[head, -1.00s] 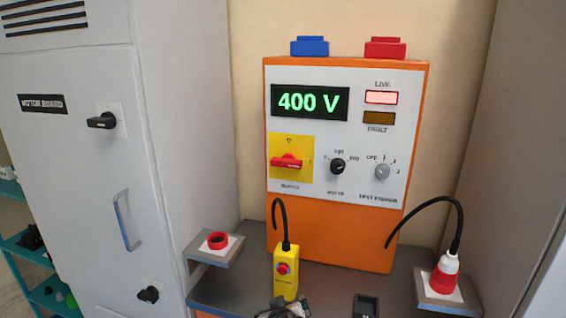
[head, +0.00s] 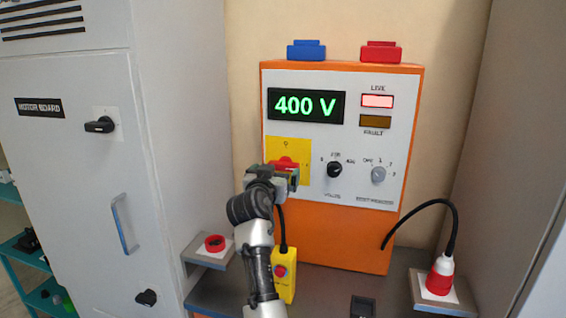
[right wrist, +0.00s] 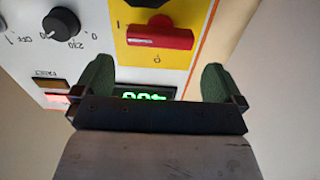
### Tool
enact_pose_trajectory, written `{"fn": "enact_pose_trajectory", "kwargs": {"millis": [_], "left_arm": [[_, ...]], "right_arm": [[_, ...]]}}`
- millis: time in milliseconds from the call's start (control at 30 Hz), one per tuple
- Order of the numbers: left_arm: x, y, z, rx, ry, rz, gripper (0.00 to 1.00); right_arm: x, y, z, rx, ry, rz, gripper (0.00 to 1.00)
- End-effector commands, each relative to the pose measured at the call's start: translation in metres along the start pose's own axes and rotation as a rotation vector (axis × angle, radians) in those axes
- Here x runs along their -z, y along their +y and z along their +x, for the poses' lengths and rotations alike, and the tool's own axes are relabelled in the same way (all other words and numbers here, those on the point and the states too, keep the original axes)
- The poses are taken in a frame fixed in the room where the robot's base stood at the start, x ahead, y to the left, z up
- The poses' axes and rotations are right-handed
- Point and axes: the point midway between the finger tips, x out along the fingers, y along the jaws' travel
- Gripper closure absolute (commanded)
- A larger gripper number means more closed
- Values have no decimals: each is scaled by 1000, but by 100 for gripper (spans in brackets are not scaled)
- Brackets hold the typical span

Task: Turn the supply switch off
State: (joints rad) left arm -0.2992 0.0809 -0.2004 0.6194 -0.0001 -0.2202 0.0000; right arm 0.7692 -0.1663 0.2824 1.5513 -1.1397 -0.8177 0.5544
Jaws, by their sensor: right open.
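The supply switch has a red handle on a yellow plate (head: 290,147) at the left of the orange tester's panel. The red handle (head: 284,161) shows just above my right gripper (head: 283,178), which partly hides it. In the right wrist view the handle (right wrist: 160,36) lies roughly horizontal, ahead of the fingertips. My right gripper (right wrist: 158,70) is open and empty there, with a green finger on each side and the handle apart from both. The display (head: 306,105) reads 400 V and the LIVE lamp (head: 377,101) is lit. My left gripper is not in view.
A black knob (head: 334,170) and a grey knob (head: 378,175) are right of the switch. A red plug (head: 440,275) with a black cable stands at right, and a grey cabinet (head: 70,180) at left.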

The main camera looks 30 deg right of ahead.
Motion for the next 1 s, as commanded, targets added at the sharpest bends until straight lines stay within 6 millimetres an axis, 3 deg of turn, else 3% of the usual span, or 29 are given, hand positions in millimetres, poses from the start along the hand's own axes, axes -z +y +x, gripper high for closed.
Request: {"fn": "enact_pose_trajectory", "kwargs": {"millis": [200,333,500,800,1000], "left_arm": [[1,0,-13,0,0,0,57],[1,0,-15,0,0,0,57],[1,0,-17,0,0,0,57],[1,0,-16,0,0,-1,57],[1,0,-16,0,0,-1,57]], "right_arm": [[3,1,44,-1,-1,-3,0],[2,0,60,0,0,-2,0],[0,0,71,1,0,-1,0],[0,0,72,1,-1,0,0],[0,0,72,1,-1,0,31]]}}
